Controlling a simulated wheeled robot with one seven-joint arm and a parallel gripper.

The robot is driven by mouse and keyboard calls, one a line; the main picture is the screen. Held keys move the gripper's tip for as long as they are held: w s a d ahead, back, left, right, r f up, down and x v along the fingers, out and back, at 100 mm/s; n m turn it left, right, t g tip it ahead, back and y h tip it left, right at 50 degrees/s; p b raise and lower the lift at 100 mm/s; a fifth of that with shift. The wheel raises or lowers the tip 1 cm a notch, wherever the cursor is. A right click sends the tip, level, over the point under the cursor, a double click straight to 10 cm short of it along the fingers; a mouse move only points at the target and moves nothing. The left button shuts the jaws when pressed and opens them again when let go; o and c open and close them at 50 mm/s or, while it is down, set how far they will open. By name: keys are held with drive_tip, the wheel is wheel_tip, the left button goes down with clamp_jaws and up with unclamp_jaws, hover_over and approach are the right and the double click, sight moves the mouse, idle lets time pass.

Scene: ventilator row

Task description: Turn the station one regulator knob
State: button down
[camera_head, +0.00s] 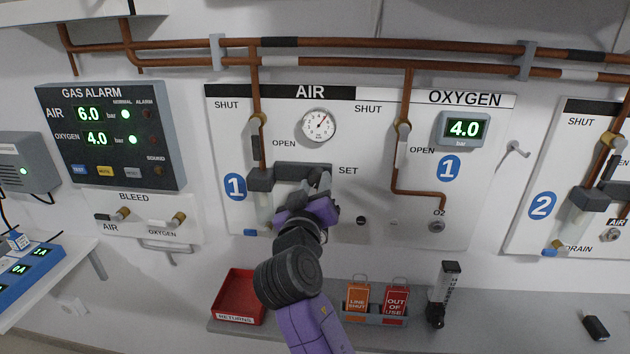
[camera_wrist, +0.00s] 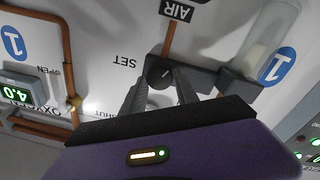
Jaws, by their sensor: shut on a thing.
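The station one panel (camera_head: 225,115) is marked AIR and OXYGEN with blue "1" badges. Its regulator body (camera_head: 290,170) is a dark block under the round white gauge (camera_head: 319,125), beside the word SET. My gripper (camera_head: 322,184) is at the right end of this block, and the knob is hidden behind it in the head view. In the upside-down wrist view, the dark round knob (camera_wrist: 160,76) with a light pointer mark sits between the two fingers of my gripper (camera_wrist: 160,95), which are shut on it. The gauge needle points up and to the right.
An oxygen valve (camera_head: 402,140) is to the right. A red returns tray (camera_head: 238,296), tag holder (camera_head: 375,317) and flowmeter (camera_head: 443,294) sit on the shelf below. A gas alarm box (camera_head: 112,135) is at left.

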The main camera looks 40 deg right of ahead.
drive_tip(key=n+p, duration=0.2)
drive_tip(key=n, duration=0.1)
drive_tip(key=shift+n, duration=0.4)
drive_tip(key=n+p, duration=0.3)
drive_tip(key=n, duration=0.1)
drive_tip(key=shift+n+t, duration=0.3)
drive_tip(key=shift+n, duration=0.1)
drive_tip(key=n+p, duration=0.3)
drive_tip(key=shift+n, duration=0.4)
drive_tip(key=n+p, duration=0.2)
drive_tip(key=n, duration=0.2)
drive_tip(key=shift+f+y, duration=0.2)
drive_tip(key=shift+y, duration=0.1)
drive_tip(key=shift+n, duration=0.4)
drive_tip(key=c, duration=0.9)
unclamp_jaws()
drive_tip(key=shift+s+a, duration=0.1)
